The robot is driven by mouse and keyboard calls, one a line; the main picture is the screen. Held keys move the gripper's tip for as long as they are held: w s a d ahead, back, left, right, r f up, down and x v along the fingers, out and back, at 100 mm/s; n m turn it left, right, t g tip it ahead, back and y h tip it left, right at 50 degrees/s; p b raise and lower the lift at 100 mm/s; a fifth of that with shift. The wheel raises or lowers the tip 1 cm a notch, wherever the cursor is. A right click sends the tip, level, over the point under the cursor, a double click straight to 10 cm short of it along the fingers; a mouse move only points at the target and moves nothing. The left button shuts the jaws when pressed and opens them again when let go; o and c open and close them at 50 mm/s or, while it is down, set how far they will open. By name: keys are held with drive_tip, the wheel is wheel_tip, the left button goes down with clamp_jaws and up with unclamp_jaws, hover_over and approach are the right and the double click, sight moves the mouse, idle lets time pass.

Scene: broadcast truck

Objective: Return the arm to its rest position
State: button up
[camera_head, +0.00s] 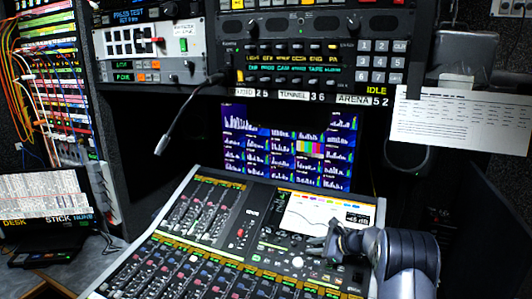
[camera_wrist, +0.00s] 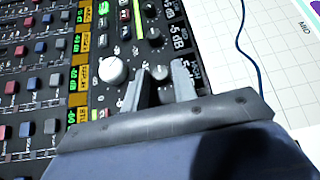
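My arm (camera_head: 405,262) reaches in from the lower right in the head view. My gripper (camera_head: 333,232) is over the right part of the mixing console (camera_head: 197,213), close to its screen (camera_head: 318,216). In the wrist view my gripper (camera_wrist: 158,75) has its two grey fingers apart. A small grey knob (camera_wrist: 160,72) shows between them, with gaps at its sides. I cannot tell how far above the panel the fingertips are. A larger white knob (camera_wrist: 113,71) lies to the left of the fingers.
Monitor screens (camera_head: 290,150) stand behind the console, under a rack panel (camera_head: 300,60). A gooseneck microphone (camera_head: 170,128) hangs over the console's left. Paper (camera_head: 460,118) is fixed at the right. Patch cables (camera_head: 30,80) and a table (camera_head: 75,275) are on the left.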

drive_tip(key=shift+w+a+f, duration=0.3)
drive_tip(key=shift+a, duration=0.15)
drive_tip(key=shift+s+d+m+t, duration=0.1)
drive_tip(key=shift+m+t, duration=0.2)
drive_tip(key=shift+r, duration=0.1)
